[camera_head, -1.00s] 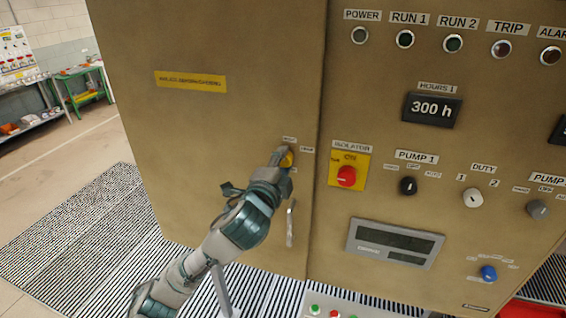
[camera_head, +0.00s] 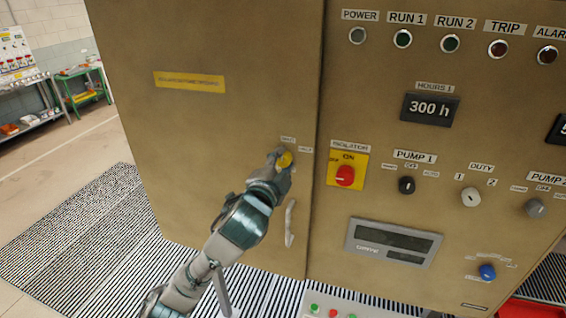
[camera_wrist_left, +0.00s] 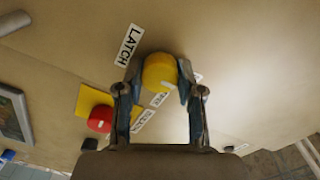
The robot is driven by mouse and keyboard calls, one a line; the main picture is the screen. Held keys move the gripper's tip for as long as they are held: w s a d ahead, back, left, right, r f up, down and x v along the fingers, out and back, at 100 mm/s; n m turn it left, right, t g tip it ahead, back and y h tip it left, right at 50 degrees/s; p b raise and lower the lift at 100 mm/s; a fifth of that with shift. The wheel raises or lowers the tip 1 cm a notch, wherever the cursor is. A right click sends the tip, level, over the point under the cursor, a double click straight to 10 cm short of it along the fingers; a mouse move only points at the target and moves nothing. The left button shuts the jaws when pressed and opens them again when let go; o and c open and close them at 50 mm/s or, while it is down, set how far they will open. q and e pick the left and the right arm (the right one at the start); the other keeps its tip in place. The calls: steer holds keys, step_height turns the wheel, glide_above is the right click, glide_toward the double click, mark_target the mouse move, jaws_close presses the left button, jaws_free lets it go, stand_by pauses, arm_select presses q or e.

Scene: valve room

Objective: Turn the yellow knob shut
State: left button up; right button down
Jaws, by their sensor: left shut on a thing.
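The yellow knob (camera_head: 285,159) is on the left cabinet door, close to the door's right edge. My left gripper (camera_head: 279,161) is at the knob, its arm coming up from below. In the left wrist view the yellow knob (camera_wrist_left: 160,72) sits between the two fingers of my left gripper (camera_wrist_left: 158,80), which are shut on it from both sides. A LATCH label (camera_wrist_left: 129,45) is beside the knob. Other small labels near it are partly hidden by the fingers. My right gripper is not in view.
A door handle (camera_head: 290,222) hangs just below the knob. The red isolator switch (camera_head: 345,176) on its yellow plate is to the right, with pump and duty knobs beyond. A striped floor mat (camera_head: 80,225) lies at the left.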

arm_select(q)
steer(key=shift+w+f, duration=0.1)
steer(key=shift+f, duration=0.35)
steer(key=o, duration=1.1)
steer(key=shift+c, duration=0.2)
steer(key=shift+o, duration=0.5)
steer(key=shift+w+r, duration=0.1)
steer(key=shift+w, duration=0.15)
steer(key=shift+s+a+r, duration=0.15)
steer(key=shift+s+a, duration=0.05)
steer(key=shift+s, duration=0.25)
steer(key=v, duration=1)
steer(key=shift+s, duration=0.4)
steer(key=shift+a, duration=0.15)
